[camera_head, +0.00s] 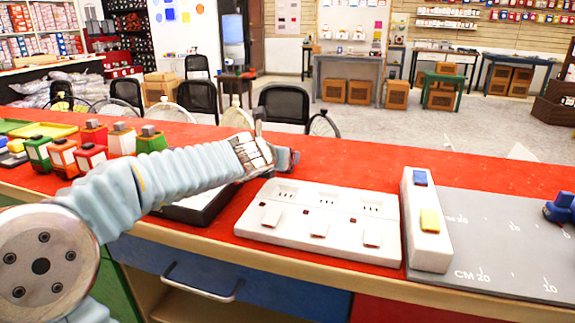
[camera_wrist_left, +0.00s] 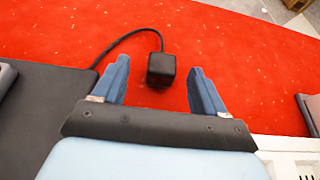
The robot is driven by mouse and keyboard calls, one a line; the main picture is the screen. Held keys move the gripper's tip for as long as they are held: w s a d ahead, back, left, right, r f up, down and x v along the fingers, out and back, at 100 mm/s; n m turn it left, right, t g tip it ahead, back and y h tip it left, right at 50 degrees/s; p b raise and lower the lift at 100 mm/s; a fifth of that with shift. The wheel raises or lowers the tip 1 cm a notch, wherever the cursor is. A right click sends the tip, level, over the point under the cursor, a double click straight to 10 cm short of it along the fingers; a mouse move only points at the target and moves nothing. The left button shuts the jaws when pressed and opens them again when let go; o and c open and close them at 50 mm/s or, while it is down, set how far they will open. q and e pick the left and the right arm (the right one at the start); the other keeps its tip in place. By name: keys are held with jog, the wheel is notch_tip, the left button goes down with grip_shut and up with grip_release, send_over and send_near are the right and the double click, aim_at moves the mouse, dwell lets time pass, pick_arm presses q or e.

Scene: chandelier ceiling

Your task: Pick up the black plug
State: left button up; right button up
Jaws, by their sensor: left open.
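The black plug (camera_wrist_left: 161,70) is a small dark block with a black cable (camera_wrist_left: 118,42) curving away to the left. It lies on the red tabletop (camera_wrist_left: 235,45) in the left wrist view. My left gripper (camera_wrist_left: 160,64) is open, with one blue finger on each side of the plug and a gap to both. Nothing is held. In the head view my left arm reaches across the table, with its gripper (camera_head: 287,158) over the red top; I cannot make out the plug there. My right gripper is not in view.
A white socket panel (camera_head: 335,197) lies right of my left arm. Beside it stand a white block (camera_head: 428,255) with blue and yellow buttons and a grey ruler mat (camera_head: 490,230). A dark tray (camera_head: 197,211) is partly hidden under my arm. Several colored blocks stand at left.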

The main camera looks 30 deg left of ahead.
pick_arm(q)
jog(key=shift+x, duration=1.2)
jog(key=x, duration=0.4)
jog(key=shift+w+d+f+b, duration=0.15)
jog(key=shift+w+b, duration=0.05)
jog(key=shift+b, duration=0.15)
jog(key=shift+w+f, duration=0.15)
jog(key=shift+w, duration=0.3)
jog(key=c, duration=1.1)
